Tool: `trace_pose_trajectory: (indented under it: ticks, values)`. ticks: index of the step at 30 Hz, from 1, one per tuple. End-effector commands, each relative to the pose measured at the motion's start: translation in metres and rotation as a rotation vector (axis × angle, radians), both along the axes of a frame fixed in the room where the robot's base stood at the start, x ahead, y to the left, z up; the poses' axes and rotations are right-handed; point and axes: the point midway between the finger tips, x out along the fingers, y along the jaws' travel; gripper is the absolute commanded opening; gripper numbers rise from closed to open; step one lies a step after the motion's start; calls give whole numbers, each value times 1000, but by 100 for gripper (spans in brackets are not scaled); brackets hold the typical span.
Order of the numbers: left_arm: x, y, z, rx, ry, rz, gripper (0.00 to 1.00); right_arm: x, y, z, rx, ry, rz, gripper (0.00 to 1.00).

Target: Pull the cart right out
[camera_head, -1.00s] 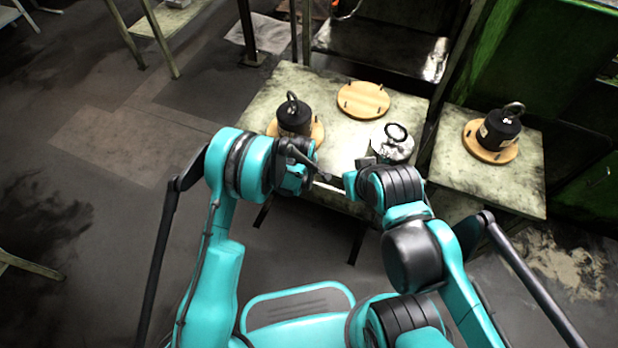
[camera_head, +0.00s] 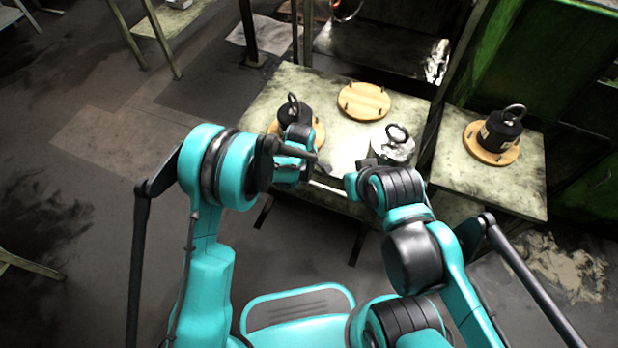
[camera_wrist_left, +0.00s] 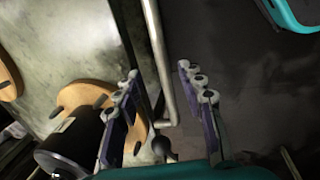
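The cart (camera_head: 336,128) is a worn, pale-topped table in the middle of the head view, with round wooden plates and weights on it. A metal bar (camera_wrist_left: 157,55) runs along the cart's edge in the left wrist view and bends near its lower end. My left gripper (camera_head: 314,166) is at the cart's near edge. In the left wrist view its fingers (camera_wrist_left: 163,92) are spread, with the bar between them; I see no grip on it. My right gripper (camera_head: 352,180) is near the same edge, further right; its fingers are mostly hidden by its own arm.
On the cart are a black weight (camera_head: 292,110), an empty wooden plate (camera_head: 364,101) and a silver weight (camera_head: 393,147). A second table (camera_head: 525,180) with another black weight (camera_head: 502,127) stands close on the right. Green machinery (camera_head: 540,60) is behind. Floor (camera_head: 110,200) is clear at left.

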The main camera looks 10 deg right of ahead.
Motion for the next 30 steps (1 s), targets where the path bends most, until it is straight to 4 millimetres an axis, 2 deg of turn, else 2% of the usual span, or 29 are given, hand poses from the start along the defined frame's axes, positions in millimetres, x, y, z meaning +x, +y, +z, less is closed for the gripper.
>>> trace_pose_trajectory:
  ticks: [3,9,27,30]
  values:
    - [-4,3,24,0,0,0,39,0,0,0,0,0,0,0]
    - [-8,5,47,0,0,0,39,0,0,0,0,0,0,0]
    - [-8,6,51,0,0,0,39,0,0,0,0,0,0,0]
    - [-8,11,58,1,-6,-10,39,0,0,0,0,0,0,0]
